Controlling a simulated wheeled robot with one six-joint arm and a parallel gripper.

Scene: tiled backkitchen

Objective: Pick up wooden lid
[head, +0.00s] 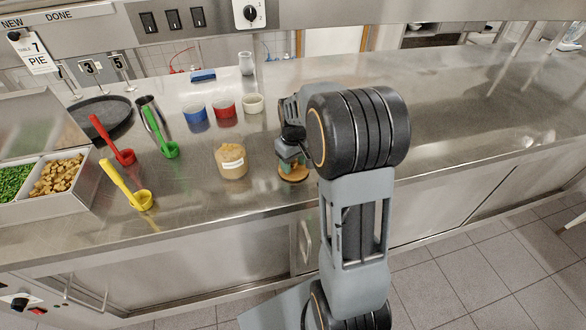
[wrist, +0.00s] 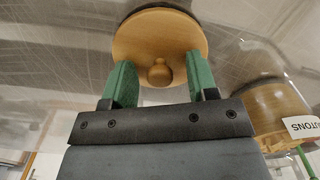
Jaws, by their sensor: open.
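The wooden lid (wrist: 160,32) is a round, light-brown disc with a small round knob. In the head view it lies on the steel counter (head: 270,190), where its edge (head: 293,178) shows below my gripper (head: 291,163). My gripper is open and empty over the lid. In the wrist view the green fingers of my gripper (wrist: 158,62) stand on either side of the knob, with a gap visible on each side. My arm hides part of the area behind the lid in the head view.
A labelled glass jar (head: 231,163) stands close to the left of the lid; it also shows in the wrist view (wrist: 268,104). Red (head: 124,157), green (head: 170,150) and yellow (head: 142,200) scoops lie further left. Small blue, red and cream cups stand behind. The counter on the right is clear.

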